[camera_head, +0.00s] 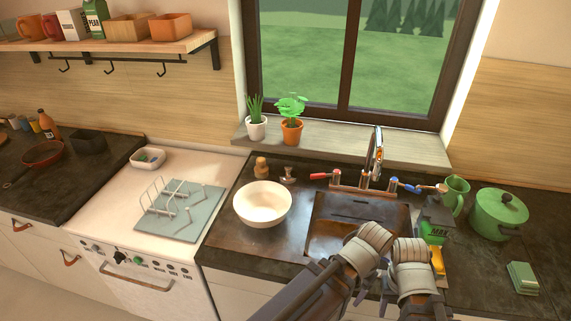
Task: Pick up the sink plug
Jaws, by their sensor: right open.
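A small grey metal piece with a knob (288,176), which looks like the sink plug, stands on the dark counter between the white bowl (262,204) and the tap. It is upright and nothing touches it. The sink basin (335,222) is to its right, its near right part hidden by my arms. My right gripper (413,262) is over the front right of the sink, well away from the plug, and is open; its fingertips are hard to make out. My left arm (364,248) ends just beside it, with its fingers not clearly visible.
A wooden shaker (262,167) stands close behind the bowl and left of the plug. The tap (375,154) rises behind the sink, with a red-handled tool (324,176) near it. A green pot (497,214) stands to the right.

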